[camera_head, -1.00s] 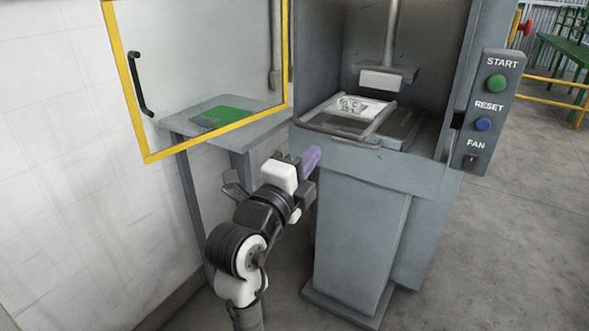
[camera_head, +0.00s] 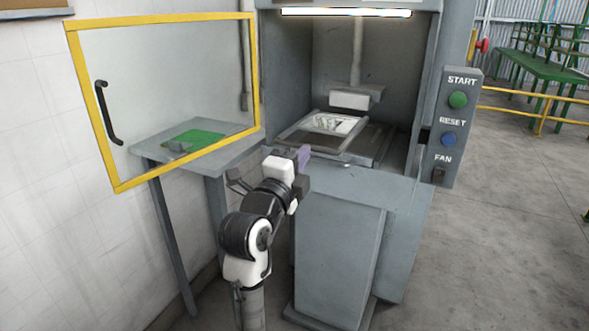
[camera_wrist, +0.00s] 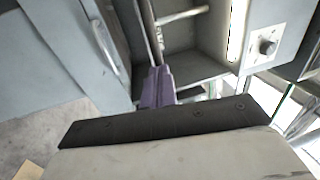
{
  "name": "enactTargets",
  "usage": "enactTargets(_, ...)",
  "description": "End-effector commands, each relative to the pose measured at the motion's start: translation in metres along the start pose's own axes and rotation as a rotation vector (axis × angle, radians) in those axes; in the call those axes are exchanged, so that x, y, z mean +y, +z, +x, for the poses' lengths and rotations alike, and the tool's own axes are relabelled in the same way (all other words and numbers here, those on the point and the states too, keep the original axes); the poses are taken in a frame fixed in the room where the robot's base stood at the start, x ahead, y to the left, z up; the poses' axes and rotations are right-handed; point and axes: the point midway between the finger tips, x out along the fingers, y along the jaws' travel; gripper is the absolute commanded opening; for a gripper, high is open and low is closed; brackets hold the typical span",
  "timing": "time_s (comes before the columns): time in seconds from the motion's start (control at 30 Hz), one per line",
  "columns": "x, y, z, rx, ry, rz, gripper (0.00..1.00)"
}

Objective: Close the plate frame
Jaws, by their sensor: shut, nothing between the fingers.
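The plate frame (camera_head: 293,130) is a grey rectangular frame low inside the grey machine. A light printed plate (camera_head: 333,123) shows within it. The frame's front edge lies near the front opening of the machine; I cannot tell how far open the frame is. My gripper (camera_head: 304,157) is at the machine's front left, just below and in front of the frame's near left corner. Its purple fingers are shut with nothing between them. The fingers also show in the wrist view (camera_wrist: 158,88), pointing toward the machine. Whether they touch the frame is not clear.
A yellow-edged clear door (camera_head: 115,184) with a black handle stands open at the left. Behind it is a side table (camera_head: 230,155) with a green mat (camera_head: 193,139). A press head (camera_head: 350,99) hangs above the plate. A control box (camera_head: 445,165) is at the right.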

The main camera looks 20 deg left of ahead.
Motion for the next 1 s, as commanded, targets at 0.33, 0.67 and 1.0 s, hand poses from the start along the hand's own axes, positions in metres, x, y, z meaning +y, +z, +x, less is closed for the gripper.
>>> enactTargets(0.33,0.011,-0.002,0.052,0.001,0.001,0.0,0.0)
enactTargets(0.67,0.01,-0.001,0.051,0.001,0.001,0.0,0.0)
enactTargets(1.0,0.013,0.0,0.002,-0.003,-0.002,0.0,0.0)
